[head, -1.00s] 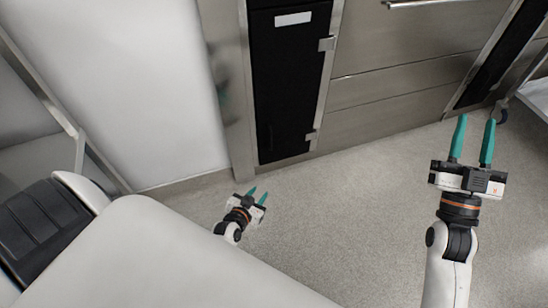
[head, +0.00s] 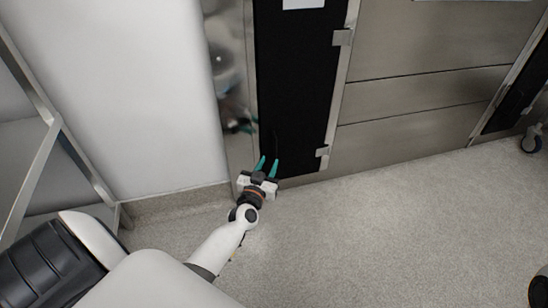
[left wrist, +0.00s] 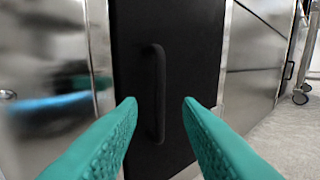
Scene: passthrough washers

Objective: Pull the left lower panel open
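The left lower panel (head: 295,85) is a tall black door with a white label at its top and metal hinges on its right edge. It looks shut. In the left wrist view the panel (left wrist: 195,60) carries a vertical black handle (left wrist: 156,92), which stands between my fingers and beyond their tips. My left gripper (head: 268,166) is at the panel's lower left part, with its green fingers pointing at it. The left gripper also shows in the left wrist view (left wrist: 158,108), open and empty. My right gripper is out of view.
A steel strip (head: 238,130) and a white wall (head: 110,90) lie left of the panel. Steel fronts (head: 420,100) stand to its right, with another black panel (head: 520,85) and a caster wheel (head: 530,140) further right. A metal frame (head: 50,130) stands at far left. The floor (head: 380,230) is clear.

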